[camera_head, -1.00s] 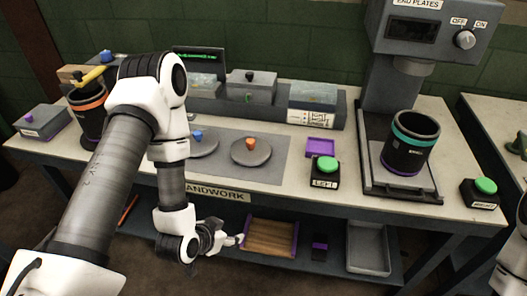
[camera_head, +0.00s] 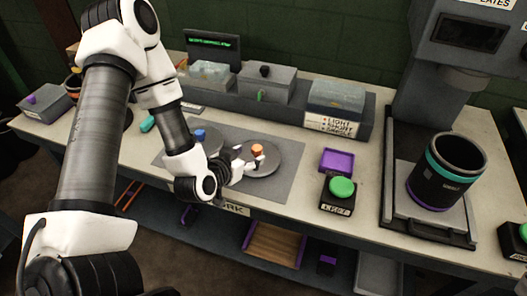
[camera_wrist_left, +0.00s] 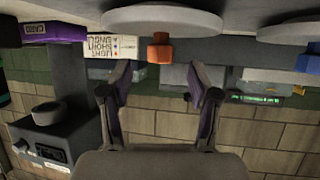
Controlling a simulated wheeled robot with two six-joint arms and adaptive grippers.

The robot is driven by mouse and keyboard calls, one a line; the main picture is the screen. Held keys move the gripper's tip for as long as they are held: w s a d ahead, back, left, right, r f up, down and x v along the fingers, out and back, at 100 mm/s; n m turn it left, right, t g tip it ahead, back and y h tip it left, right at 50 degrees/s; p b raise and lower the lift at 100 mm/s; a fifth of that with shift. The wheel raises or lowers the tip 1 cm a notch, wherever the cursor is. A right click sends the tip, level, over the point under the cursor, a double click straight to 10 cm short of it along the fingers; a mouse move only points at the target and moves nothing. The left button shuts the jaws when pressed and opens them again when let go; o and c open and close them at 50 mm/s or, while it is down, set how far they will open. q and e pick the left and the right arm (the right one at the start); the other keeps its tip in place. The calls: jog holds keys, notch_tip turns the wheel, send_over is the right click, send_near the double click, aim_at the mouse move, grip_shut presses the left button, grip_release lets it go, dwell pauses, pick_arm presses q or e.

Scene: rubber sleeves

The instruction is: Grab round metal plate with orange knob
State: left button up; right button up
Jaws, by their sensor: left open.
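The round grey metal plate (camera_head: 268,164) with the orange knob (camera_head: 257,149) lies on the dark mat on the table. My left gripper (camera_head: 246,162) is open and empty at the left side of this knob, its fingers close to it. In the left wrist view, which is upside down, the plate (camera_wrist_left: 160,20) and the orange knob (camera_wrist_left: 160,48) appear at the top, ahead of the open left gripper (camera_wrist_left: 160,78). The knob lines up roughly midway between the fingers, with a gap to it. My right gripper is out of view.
A second plate with a blue knob (camera_head: 199,135) lies just left, partly behind my left arm. A purple tray (camera_head: 336,160) and a green button (camera_head: 341,188) are to the right. Grey bins (camera_head: 265,84) stand behind; a press holds a black sleeve (camera_head: 446,172).

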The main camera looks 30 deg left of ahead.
aim_at(255, 151)
pick_arm(q)
jog(key=shift+w+f, duration=0.15)
jog(key=shift+w, duration=0.25)
jog(key=p+x, duration=0.1)
jog(key=x, duration=0.4)
jog(key=shift+w+a, duration=0.1)
jog(key=c, duration=0.5)
jog(key=shift+r, duration=0.25)
grip_shut()
